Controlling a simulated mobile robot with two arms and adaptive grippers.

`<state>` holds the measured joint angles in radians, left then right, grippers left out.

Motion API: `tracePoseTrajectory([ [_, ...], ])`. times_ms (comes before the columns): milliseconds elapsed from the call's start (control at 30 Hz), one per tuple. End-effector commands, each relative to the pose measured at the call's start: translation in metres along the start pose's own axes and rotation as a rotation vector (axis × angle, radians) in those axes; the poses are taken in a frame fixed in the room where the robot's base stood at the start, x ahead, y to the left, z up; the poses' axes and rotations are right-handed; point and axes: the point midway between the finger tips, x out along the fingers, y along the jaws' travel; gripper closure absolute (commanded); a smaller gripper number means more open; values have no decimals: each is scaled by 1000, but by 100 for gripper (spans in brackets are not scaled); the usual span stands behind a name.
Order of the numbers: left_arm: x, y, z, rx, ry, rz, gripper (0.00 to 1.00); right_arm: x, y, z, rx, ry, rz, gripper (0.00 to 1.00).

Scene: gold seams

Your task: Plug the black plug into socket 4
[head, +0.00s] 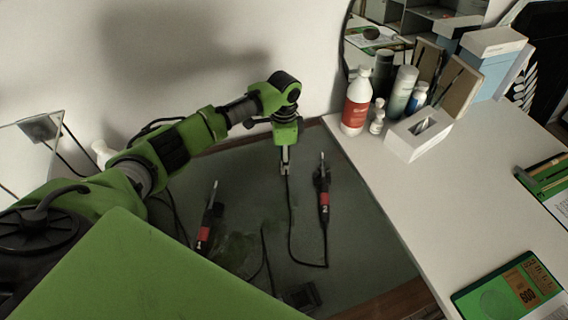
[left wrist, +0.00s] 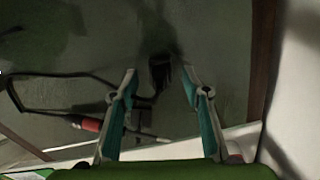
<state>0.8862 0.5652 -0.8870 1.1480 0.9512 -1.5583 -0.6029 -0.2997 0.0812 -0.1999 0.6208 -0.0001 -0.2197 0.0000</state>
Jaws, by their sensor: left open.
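My left gripper (head: 285,172) points down over the dark green mat (head: 245,190), close to the upper end of a black cable. In the left wrist view my left gripper (left wrist: 160,73) is open, its teal-lined fingers apart. A small dark object, which looks like the black plug (left wrist: 160,75), lies beyond and between the fingertips. It is blurred and in shadow, and I cannot tell whether the fingers touch it. In the head view the gripper hides it. I cannot make out socket 4 or any numbered socket. My right gripper is not in view.
Two pen-like tools with red bands, one right (head: 323,200) and one left (head: 205,228), lie on the mat with black cables. A dark block (head: 300,297) sits at the front. A white surface at right holds a red-labelled bottle (head: 356,103) and a tissue box (head: 418,135).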

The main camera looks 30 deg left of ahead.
Motion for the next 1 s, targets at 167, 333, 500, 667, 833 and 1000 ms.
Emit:
tracePoseTrajectory([
  [167, 11, 1, 0, 1, 0, 0, 57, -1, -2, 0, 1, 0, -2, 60],
  [333, 11, 0, 0, 1, 0, 0, 57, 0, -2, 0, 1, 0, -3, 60],
  [500, 10, 0, 0, 0, 0, 0, 70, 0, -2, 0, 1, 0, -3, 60],
  [667, 10, 0, 0, 0, 0, 0, 96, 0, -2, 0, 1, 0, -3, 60],
  [833, 10, 0, 0, 0, 0, 0, 96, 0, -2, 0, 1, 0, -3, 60],
  [1000, 8, 0, 0, 0, 0, 0, 96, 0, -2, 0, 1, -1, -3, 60],
])
